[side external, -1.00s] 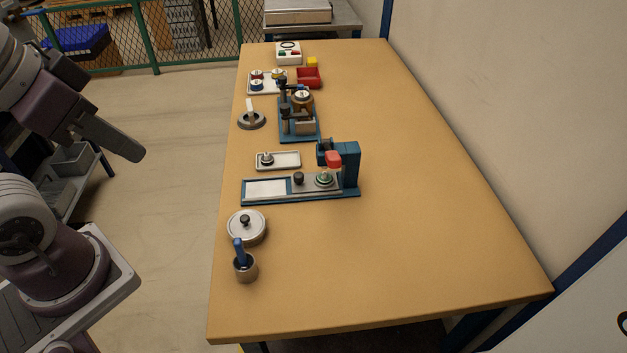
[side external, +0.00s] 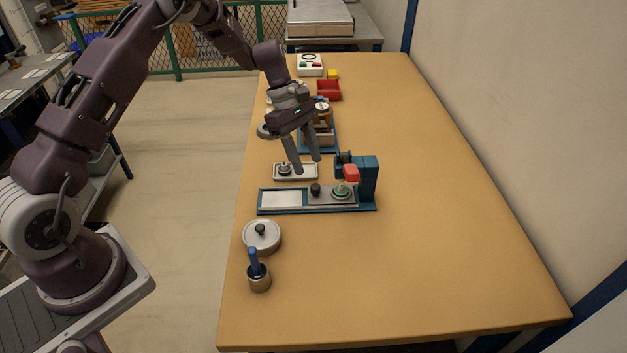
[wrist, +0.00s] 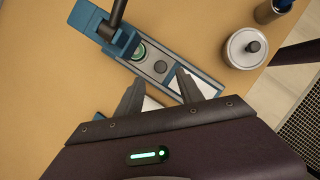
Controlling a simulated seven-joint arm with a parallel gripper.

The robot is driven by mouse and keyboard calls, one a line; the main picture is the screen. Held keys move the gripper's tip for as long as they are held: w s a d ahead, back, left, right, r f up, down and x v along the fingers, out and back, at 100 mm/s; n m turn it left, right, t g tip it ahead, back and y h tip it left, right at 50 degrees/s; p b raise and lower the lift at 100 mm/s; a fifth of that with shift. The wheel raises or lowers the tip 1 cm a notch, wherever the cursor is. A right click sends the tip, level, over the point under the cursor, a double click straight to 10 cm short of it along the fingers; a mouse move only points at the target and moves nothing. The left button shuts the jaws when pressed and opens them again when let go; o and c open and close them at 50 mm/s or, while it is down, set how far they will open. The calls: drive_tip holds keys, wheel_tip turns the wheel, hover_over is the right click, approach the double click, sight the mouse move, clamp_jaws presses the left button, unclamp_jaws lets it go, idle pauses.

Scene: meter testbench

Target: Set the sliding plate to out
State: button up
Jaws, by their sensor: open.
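The sliding plate (side external: 325,198) is a grey slab with a black knob (side external: 315,189) and a green-ringed round piece (side external: 341,194). In the wrist view, the plate (wrist: 174,79) and knob (wrist: 160,66) lie ahead of the fingers. My gripper (side external: 307,166) is open and empty, pointing down above and behind the plate; it also shows in the wrist view (wrist: 158,76).
A small white tray (side external: 309,172) with a metal weight is just behind the base, under my gripper. A lidded metal pot (side external: 262,238) and a cup with a blue handle (side external: 259,281) stand at front left. The table's right side is clear.

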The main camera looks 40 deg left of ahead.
sight(315, 186)
drive_tip(key=x, duration=0.6)
drive_tip(key=shift+d+f, duration=0.15)
drive_tip(key=shift+f, duration=0.1)
drive_tip(key=shift+c, duration=0.4)
clamp_jaws()
idle(0.6)
